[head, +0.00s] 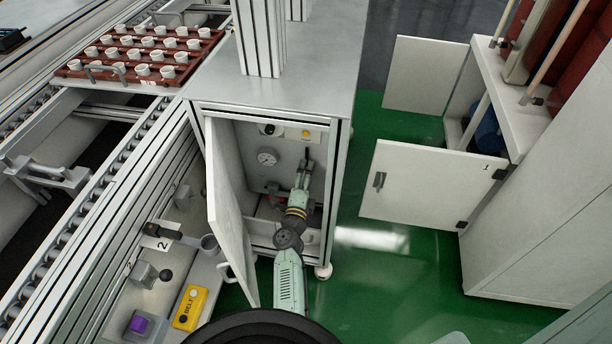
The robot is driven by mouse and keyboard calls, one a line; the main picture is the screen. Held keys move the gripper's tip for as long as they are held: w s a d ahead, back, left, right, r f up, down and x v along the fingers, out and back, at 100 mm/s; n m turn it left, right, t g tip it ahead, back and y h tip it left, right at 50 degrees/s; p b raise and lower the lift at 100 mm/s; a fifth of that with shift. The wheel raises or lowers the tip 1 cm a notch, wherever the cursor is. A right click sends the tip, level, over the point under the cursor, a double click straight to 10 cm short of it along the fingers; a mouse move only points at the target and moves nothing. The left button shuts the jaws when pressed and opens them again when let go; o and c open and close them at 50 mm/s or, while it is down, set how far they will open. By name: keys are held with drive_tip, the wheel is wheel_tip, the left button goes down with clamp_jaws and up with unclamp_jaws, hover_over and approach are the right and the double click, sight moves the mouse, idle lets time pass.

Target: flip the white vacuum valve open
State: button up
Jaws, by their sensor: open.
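My arm reaches into the open cabinet under the metal top. My gripper (308,157) is in front of the cabinet's back panel (290,152), just below a yellow round knob or lamp (306,133). It is open, and I see nothing held in it. A round white gauge (267,157) is on the panel left of the gripper. A red part (272,189) sits lower, left of my arm. I cannot make out a white valve handle for certain; it may be small or hidden behind my gripper and arm. Contact between the gripper and the panel cannot be told.
The cabinet door (226,205) stands open close to the left of my arm. The cabinet's right post (332,200) is close on the other side. A roller conveyor and a yellow BELT box (190,307) are at left. Green floor is free at right, before another open cabinet door (420,187).

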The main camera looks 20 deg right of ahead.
drive_tip(key=shift+s, duration=0.1)
drive_tip(key=v, duration=0.7)
drive_tip(key=shift+s+a, duration=0.1)
idle(0.5)
